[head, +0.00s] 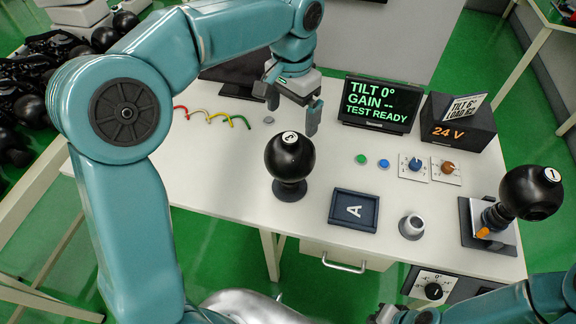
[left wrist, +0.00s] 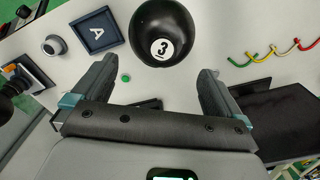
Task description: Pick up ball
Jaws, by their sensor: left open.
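A black ball (head: 290,155) marked 3 rests on a dark round stand (head: 290,189) on the white table. It also shows at the top of the left wrist view (left wrist: 163,30). My left gripper (head: 293,106) is open and empty, above and behind this ball in the head view. In the left wrist view, the open fingers (left wrist: 152,82) point toward the ball, apart from it. A second black ball (head: 533,193) marked 1 sits on a holder at the right table edge. My right arm shows at the lower right; its fingers cannot be made out.
A display (head: 379,103) and a 24 V box (head: 457,125) stand at the back. Coloured hooks (head: 212,117) are at left. A dark tray (head: 354,209) marked A, a grey knob (head: 411,226) and dials (head: 412,166) are right of the ball.

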